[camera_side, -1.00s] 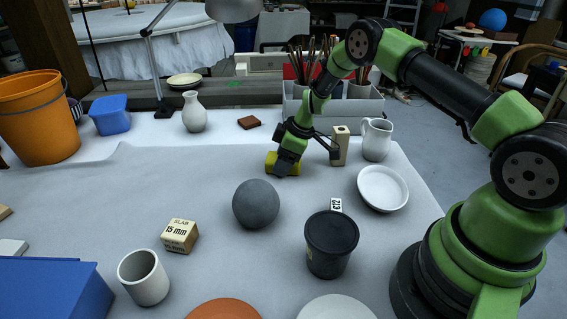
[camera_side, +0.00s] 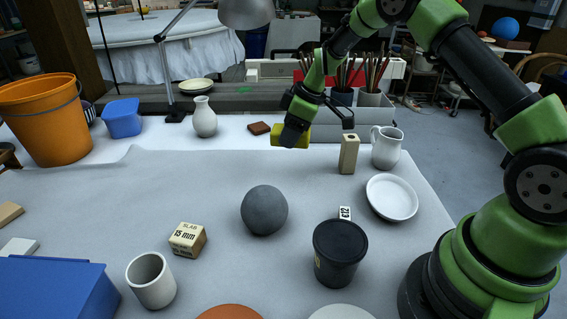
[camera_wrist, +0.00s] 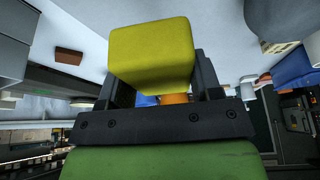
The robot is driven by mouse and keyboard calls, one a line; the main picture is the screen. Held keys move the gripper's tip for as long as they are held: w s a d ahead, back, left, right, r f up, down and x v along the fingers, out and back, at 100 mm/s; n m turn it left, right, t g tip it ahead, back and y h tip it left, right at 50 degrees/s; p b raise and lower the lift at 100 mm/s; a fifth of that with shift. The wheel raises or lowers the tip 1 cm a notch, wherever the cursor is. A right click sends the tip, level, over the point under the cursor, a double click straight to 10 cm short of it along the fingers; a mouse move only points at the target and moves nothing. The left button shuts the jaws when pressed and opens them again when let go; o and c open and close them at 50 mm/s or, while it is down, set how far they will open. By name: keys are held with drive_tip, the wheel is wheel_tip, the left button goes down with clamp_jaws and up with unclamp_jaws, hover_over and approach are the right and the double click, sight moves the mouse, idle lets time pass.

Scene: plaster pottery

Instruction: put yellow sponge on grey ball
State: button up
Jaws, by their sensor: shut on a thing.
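The yellow sponge (camera_side: 291,135) is a small block held in my gripper (camera_side: 293,134), raised above the table behind the grey ball. In the wrist view the sponge (camera_wrist: 152,58) sits between the two dark jaws, which are shut on it. The grey ball (camera_side: 264,210) rests on the grey cloth near the middle of the table, in front of and below my gripper, with nothing on it. Part of the ball (camera_wrist: 282,14) shows at the top right of the wrist view.
A black-lidded tub (camera_side: 339,252) and a white dish (camera_side: 391,197) stand right of the ball. A wooden block (camera_side: 187,240) and a white cup (camera_side: 151,280) are to its left and front. A beige post (camera_side: 348,154) and a white jug (camera_side: 386,147) stand behind right.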

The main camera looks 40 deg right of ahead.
drive_tip(key=s+a+r+n, duration=0.1)
drive_tip(key=s+a+r, duration=0.2)
drive_tip(key=a+r, duration=0.45)
drive_tip(key=r, duration=0.1)
hover_over(256, 191)
drive_tip(key=d, duration=0.1)
drive_tip(key=shift+n+y, duration=0.3)
drive_tip(key=shift+n, duration=0.1)
drive_tip(key=f, duration=0.2)
drive_tip(key=s+f, duration=0.1)
drive_tip(key=f, duration=0.2)
drive_tip(key=shift+s+a, duration=0.1)
drive_tip(key=shift+s, duration=0.05)
drive_tip(key=shift+f, duration=2.35)
drive_tip(key=o, duration=0.9)
drive_tip(key=shift+f, duration=0.1)
